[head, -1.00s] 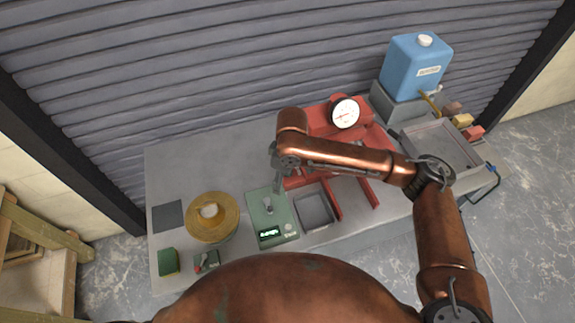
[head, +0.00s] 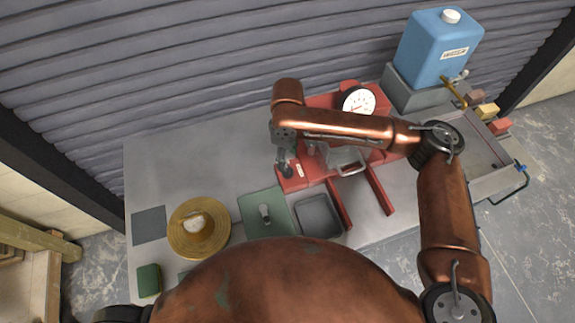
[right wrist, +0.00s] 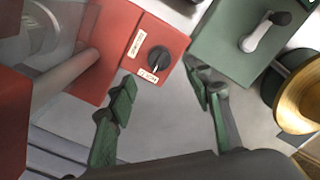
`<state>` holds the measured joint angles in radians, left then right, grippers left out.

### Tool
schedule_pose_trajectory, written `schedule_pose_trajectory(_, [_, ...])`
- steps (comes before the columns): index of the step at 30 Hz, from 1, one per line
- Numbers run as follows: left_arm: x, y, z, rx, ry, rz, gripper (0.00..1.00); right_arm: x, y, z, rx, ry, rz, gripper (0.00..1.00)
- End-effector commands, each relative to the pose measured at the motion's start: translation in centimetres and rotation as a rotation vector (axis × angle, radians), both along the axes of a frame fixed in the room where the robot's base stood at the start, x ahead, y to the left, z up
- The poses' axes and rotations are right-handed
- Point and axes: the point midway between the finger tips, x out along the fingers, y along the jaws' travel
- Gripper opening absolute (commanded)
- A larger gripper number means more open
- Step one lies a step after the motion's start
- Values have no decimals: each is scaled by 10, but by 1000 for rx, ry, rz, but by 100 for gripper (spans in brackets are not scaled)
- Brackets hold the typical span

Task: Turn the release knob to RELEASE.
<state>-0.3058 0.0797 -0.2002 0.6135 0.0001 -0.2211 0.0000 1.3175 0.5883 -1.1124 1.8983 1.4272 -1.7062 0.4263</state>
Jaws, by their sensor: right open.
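The release knob (right wrist: 158,60) is a round black knob with a pale pointer mark, on top of the corner of a red press base (right wrist: 112,45). Two small white labels sit beside it, one at the upper left (right wrist: 135,42) and one just below (right wrist: 148,75); their wording is too small to read. The pointer mark faces the lower label. My right gripper (right wrist: 165,84) is open and empty; its green-padded fingers lie either side of the knob in the picture, apart from it. In the head view the right gripper (head: 286,160) hangs over the base's left end. My left gripper is out of view.
A green unit with a grey lever (head: 265,213) stands left of the press, beside a grey tray (head: 318,216). A dial gauge (head: 358,102) and a blue canister (head: 438,47) stand behind. The bench's left rear is clear.

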Motion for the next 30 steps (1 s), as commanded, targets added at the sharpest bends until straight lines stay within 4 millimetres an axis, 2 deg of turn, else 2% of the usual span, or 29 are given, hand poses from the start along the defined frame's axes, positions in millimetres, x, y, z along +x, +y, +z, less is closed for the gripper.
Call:
schedule_pose_trajectory(8, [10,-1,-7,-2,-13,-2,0,-1,0,-34,-1,3,0,47])
schedule_pose_trajectory(16, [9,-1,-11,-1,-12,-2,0,0,0,-72,1,2,0,47])
schedule_pose_trajectory(21, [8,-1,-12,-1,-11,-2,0,0,0,-81,-1,0,1,47])
schedule_pose_trajectory(28, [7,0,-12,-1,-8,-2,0,0,0,-81,0,0,1,47])
schedule_pose_trajectory(30, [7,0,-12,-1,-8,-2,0,0,0,-81,0,0,1,43])
